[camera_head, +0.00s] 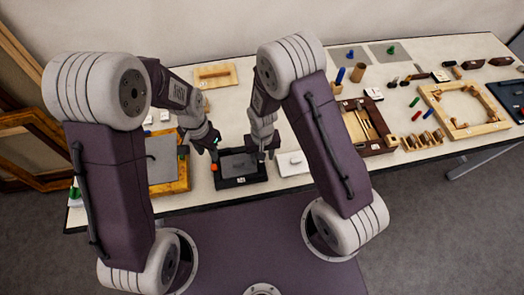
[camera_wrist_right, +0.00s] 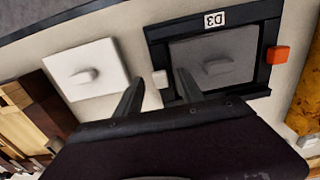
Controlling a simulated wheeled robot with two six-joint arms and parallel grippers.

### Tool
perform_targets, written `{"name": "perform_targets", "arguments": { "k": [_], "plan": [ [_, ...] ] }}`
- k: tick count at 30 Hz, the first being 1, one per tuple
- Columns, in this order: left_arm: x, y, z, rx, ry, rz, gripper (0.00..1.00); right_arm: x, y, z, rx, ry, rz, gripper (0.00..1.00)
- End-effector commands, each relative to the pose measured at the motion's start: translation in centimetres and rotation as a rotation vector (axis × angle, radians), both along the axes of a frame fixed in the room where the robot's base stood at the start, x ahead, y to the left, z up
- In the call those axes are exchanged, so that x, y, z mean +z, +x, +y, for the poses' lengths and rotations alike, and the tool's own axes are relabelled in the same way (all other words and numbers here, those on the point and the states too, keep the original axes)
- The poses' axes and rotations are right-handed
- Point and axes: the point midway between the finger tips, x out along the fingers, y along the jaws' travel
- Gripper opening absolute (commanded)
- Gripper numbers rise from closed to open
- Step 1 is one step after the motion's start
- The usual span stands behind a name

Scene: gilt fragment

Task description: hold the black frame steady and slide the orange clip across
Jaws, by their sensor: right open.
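The black frame (camera_head: 243,183) lies on the table at its near edge, around a dark grey panel (camera_wrist_right: 215,57). It also shows in the right wrist view (camera_wrist_right: 176,29), with a D3 label. The orange clip (camera_wrist_right: 279,54) sits at the frame's side away from my right gripper; in the head view it is at the left (camera_head: 214,168). My left gripper (camera_head: 215,154) is just above the orange clip; its jaw gap is not clear. My right gripper (camera_wrist_right: 158,86) is open at the frame's other side, a small pale block (camera_wrist_right: 160,78) showing between its fingers.
A white plate with a knob (camera_wrist_right: 85,72) lies right beside the frame in the head view. A gold-framed panel (camera_head: 162,165) lies to the left. A wooden tray (camera_head: 378,142) and an octagonal wooden frame (camera_head: 428,95) with loose pieces are farther right.

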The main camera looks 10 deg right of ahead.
Motion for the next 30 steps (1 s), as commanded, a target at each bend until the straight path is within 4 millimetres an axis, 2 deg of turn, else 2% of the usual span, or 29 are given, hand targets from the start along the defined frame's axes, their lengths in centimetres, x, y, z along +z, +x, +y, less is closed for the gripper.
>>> {"name": "perform_targets", "arguments": {
  "k": [5,6,9,11,14,15,22,25,30],
  "plan": [
    [0.0,0.0,0.0,0.0,0.0,0.0,0.36,-0.03,0.02,0.0,0.0,0.0,0.0,0.45],
    [0.0,0.0,0.0,0.0,0.0,0.0,0.36,-0.03,0.01,0.0,0.0,0.0,0.0,0.43],
    [0.0,0.0,0.0,0.0,0.0,0.0,0.36,-0.02,0.01,0.0,0.0,0.0,0.0,0.15],
    [0.0,0.0,0.0,0.0,0.0,0.0,0.36,-0.01,0.01,0.0,0.0,0.0,0.0,0.0],
    [0.0,0.0,0.0,0.0,0.0,0.0,0.36,-0.01,0.01,0.0,0.0,0.0,0.0,0.0],
    [0.0,0.0,0.0,0.0,0.0,0.0,0.42,-0.01,0.0,0.0,0.0,0.0,0.0,0.0],
    [0.0,-0.01,0.0,0.018,0.001,0.001,0.42,0.01,0.01,0.0,0.0,0.0,0.0,0.0],
    [0.03,-0.25,0.07,0.159,0.004,0.011,0.42,0.01,0.01,0.0,0.0,0.0,0.0,0.0],
    [0.75,-0.52,0.16,0.499,0.013,0.021,0.42,0.01,0.01,0.0,0.0,0.0,0.0,0.0]
  ]
}}
